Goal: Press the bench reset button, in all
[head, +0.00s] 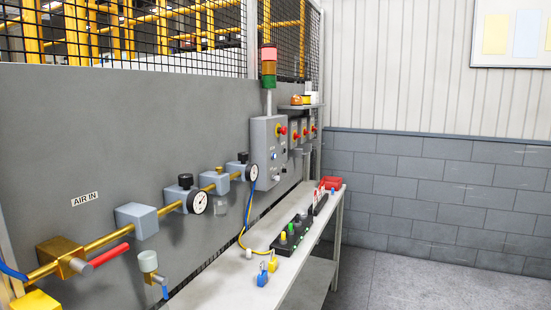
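No gripper of mine is in view. A long pale bench (215,291) runs along the grey wall. On it lies a black strip (293,241) with several upright coloured knobs or buttons, among them a green one (291,229) and a yellowish one (283,238). Above the bench a grey control box (262,148) carries a red mushroom button (283,130) on yellow, a small blue button (275,156) and a pale knob (276,178). The labels are too small to read, so I cannot tell which is the bench reset button.
A brass air pipe (107,239) with gauges, blocks and a red-handled valve (109,255) juts out in front of the wall at left. Blue and yellow padlocks (263,278) lie on the bench. The floor (430,285) at right is clear.

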